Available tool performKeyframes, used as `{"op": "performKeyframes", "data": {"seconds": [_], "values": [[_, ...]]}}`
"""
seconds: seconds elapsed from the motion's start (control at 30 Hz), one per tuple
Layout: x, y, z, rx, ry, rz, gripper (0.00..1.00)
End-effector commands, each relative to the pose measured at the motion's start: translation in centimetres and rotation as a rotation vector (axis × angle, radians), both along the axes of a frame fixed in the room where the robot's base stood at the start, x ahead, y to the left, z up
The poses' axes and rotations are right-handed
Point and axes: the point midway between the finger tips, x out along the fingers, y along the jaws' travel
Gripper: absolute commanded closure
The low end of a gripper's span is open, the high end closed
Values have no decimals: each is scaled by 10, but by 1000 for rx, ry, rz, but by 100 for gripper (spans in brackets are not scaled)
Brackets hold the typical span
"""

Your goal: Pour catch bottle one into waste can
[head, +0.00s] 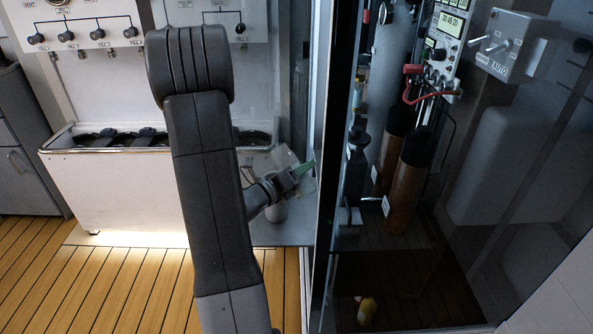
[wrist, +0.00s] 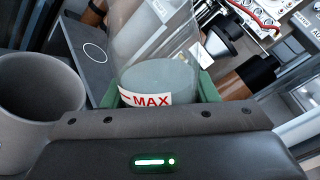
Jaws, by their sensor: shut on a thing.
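My gripper (head: 298,172) is shut on a clear bottle (wrist: 155,40), which has a red and white MAX band and greyish contents low inside. Green finger pads (wrist: 208,88) show on both sides of it in the wrist view. In the head view the bottle (head: 286,157) is small and looks tilted, its upper end to the left. A grey open can (wrist: 40,95) stands left of the bottle in the wrist view, apart from it. In the head view the can (head: 277,211) shows just below my gripper, partly hidden.
A grey shelf (head: 285,234) lies below the gripper, with a white ring mark (wrist: 95,52). A glass panel edge (head: 322,200) is close on the right, with brown cylinders (head: 407,180) behind it. A white trough (head: 120,190) stands left.

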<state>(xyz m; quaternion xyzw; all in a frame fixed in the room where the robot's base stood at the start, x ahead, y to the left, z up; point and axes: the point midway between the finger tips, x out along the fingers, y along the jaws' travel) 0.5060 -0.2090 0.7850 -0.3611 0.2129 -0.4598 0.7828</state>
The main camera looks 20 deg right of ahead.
Motion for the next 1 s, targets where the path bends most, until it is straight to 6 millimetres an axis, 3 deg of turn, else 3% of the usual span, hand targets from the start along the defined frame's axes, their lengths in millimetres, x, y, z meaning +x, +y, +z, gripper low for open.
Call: {"op": "performKeyframes", "data": {"seconds": [1.0], "values": [[-5, -3, 0, -85, 152, 0, 70]]}}
